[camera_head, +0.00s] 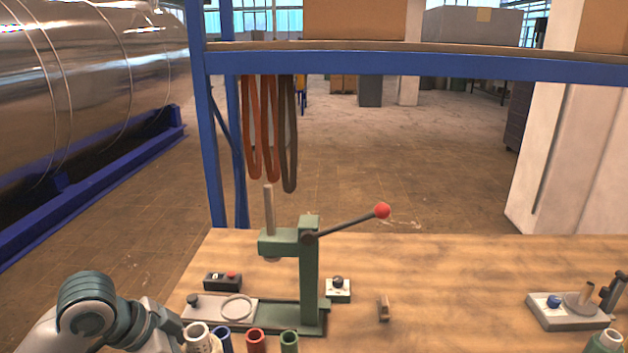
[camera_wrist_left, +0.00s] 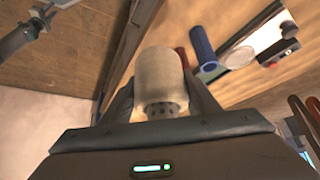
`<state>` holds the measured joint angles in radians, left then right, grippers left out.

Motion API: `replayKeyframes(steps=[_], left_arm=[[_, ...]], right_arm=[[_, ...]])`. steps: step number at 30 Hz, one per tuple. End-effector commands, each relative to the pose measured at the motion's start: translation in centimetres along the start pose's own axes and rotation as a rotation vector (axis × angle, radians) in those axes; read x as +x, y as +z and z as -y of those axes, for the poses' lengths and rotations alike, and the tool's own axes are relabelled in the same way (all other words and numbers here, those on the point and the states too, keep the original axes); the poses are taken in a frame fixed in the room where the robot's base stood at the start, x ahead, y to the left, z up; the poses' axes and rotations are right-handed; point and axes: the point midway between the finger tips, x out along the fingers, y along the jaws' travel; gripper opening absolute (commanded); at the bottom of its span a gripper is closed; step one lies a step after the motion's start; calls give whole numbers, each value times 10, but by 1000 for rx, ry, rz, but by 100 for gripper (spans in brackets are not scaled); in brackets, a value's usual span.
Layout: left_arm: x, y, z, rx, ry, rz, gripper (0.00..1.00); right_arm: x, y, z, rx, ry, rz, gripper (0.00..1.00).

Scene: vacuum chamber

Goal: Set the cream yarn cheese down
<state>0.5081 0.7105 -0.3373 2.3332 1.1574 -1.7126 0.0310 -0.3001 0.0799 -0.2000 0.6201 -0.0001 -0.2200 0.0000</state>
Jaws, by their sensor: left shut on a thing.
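The cream yarn cheese (camera_wrist_left: 160,78) is a pale cylinder held between the two fingers of my left gripper (camera_wrist_left: 160,100) in the left wrist view. The fingers close on its opposite sides, and a perforated tube end shows toward the palm. In the head view, the cheese (camera_head: 198,334) shows at the bottom edge beside my left arm, partly cut off. My left fingers are hidden there. I cannot tell whether the cheese touches the table (camera_head: 450,290). My right gripper is not in view.
Blue (camera_head: 223,341), red (camera_head: 256,341) and green (camera_head: 289,342) tubes stand close to the right of the cheese. A green lever press (camera_head: 308,270) rises behind them. A small block (camera_head: 383,308) and a grey fixture (camera_head: 568,312) stand farther right, with bare table between.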

Motion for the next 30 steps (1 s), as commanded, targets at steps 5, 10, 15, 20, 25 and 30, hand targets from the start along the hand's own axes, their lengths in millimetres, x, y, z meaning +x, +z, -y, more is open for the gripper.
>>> replayKeyframes(steps=[5, 10, 15, 20, 25, 30], left_arm=[[6, 3, 1, -34, -20, 1, 28], [24, 11, 4, -134, -83, 1, 28], [48, 22, 10, -298, -188, 0, 28], [70, 33, 13, -480, -306, -2, 28], [87, 43, 14, -658, -420, -3, 28], [95, 48, 14, -767, -491, -5, 28]], right_arm=[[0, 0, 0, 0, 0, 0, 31], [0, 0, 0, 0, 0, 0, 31], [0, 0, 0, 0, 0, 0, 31], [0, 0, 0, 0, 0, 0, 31], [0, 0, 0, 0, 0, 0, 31], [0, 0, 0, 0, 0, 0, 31]])
